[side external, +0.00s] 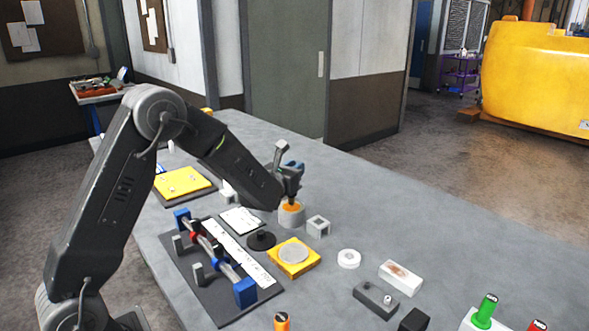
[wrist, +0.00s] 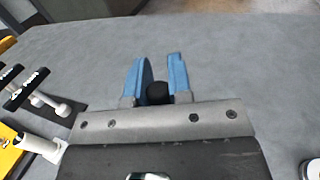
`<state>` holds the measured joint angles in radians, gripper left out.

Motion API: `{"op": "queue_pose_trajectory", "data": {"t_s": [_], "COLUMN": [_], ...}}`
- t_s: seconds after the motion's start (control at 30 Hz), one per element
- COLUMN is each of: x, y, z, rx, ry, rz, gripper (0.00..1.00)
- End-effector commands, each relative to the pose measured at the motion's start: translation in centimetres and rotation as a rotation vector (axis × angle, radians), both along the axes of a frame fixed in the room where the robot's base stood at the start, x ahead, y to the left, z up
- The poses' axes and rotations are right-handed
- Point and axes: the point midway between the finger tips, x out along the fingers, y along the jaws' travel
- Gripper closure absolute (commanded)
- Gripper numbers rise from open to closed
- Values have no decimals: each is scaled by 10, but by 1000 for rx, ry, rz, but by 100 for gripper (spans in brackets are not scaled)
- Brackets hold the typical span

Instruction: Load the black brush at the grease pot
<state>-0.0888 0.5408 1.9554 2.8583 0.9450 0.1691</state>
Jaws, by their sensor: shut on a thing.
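My gripper (side external: 291,180) is over the grease pot (side external: 290,216), a light grey round pot with orange grease at its top. In the wrist view its two blue fingers (wrist: 158,68) stand on either side of a black rounded part (wrist: 157,93), which looks like the end of the black brush. The gripper is shut on the brush. The pot does not show in the wrist view.
A small grey hollow block (side external: 318,227) stands close right of the pot. A black disc with a knob (side external: 261,241), a yellow block with a grey disc (side external: 294,256) and a shaft fixture (side external: 244,293) lie nearer.

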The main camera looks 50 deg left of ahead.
Motion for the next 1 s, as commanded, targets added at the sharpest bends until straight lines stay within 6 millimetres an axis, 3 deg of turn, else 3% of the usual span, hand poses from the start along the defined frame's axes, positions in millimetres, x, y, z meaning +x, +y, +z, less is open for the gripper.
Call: {"op": "queue_pose_trajectory", "data": {"t_s": [1.0], "x": [0], "y": [0], "z": [-9], "rx": [-1], "ry": [2], "rz": [1], "gripper": [100]}}
